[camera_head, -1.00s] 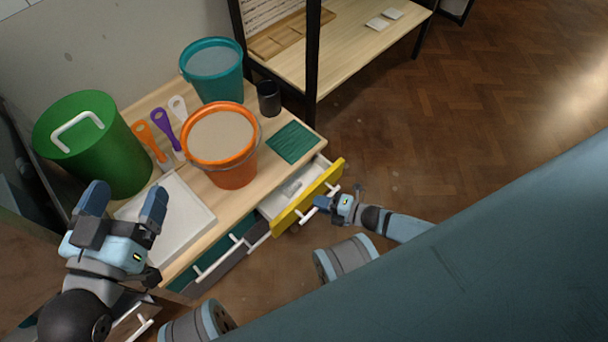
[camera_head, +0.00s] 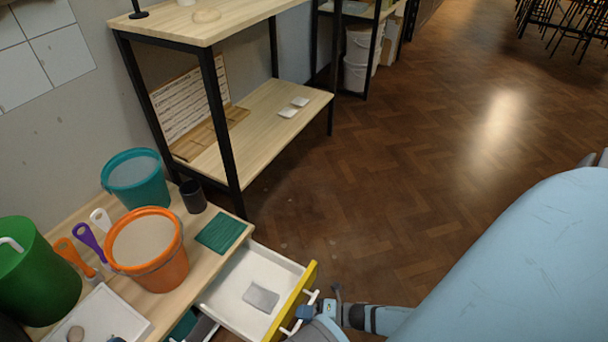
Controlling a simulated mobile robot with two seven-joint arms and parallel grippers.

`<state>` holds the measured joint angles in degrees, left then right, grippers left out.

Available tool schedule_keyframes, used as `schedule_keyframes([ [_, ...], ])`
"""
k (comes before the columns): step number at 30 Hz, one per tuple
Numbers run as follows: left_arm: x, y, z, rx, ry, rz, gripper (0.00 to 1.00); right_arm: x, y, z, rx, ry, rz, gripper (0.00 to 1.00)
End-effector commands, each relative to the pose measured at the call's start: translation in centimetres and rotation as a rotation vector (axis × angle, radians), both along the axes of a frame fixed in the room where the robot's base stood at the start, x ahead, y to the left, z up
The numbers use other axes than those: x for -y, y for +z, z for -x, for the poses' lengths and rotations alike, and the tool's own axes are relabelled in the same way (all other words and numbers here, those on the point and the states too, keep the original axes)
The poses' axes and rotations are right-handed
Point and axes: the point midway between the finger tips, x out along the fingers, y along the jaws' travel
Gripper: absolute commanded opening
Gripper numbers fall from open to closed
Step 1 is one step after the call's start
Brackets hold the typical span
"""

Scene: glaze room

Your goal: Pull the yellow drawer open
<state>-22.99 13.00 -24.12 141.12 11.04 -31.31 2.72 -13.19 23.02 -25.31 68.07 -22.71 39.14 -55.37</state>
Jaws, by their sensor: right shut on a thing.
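The yellow drawer (camera_head: 307,279) sticks well out of the right side of the wooden worktop unit. Its white inside shows, with a grey flat block lying in it. My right gripper (camera_head: 308,313) is shut on the drawer's white handle (camera_head: 313,297), at the outer face of the yellow front. My own arm hides part of the handle and the front's lower end. Only a small dark blue tip of my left gripper (camera_head: 115,339) shows at the bottom edge, over the white tray; its jaws are out of sight.
On the worktop stand an orange bucket (camera_head: 147,250), a teal bucket (camera_head: 134,180), a green bin (camera_head: 36,272), a dark cup (camera_head: 193,196) and a green ribbed mat (camera_head: 220,232). A black-framed shelf (camera_head: 222,120) stands behind.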

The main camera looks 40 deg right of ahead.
Motion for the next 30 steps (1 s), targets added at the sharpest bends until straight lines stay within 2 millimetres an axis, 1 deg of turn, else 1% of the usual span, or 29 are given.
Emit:
schedule_keyframes([
  [14,-0.08,0.02,-0.04,-0.001,0.002,0.000,0.89,0.00,0.03,-0.06,0.001,-0.001,0.000,0.00],
  [15,-0.08,0.02,-0.04,-0.001,0.002,0.000,0.89,0.00,0.03,-0.06,0.001,-0.001,0.000,0.17],
  [18,-0.08,0.01,-0.04,-0.002,0.002,0.000,0.89,-0.01,0.02,-0.05,0.001,-0.001,0.000,0.36],
  [26,-0.07,-0.01,-0.06,-0.002,0.002,-0.001,0.89,0.03,0.03,0.00,0.000,-0.001,0.000,0.36],
  [30,-0.06,0.40,-0.07,-0.001,0.002,0.003,0.89,0.70,0.30,0.72,-0.001,-0.001,0.001,0.36],
])
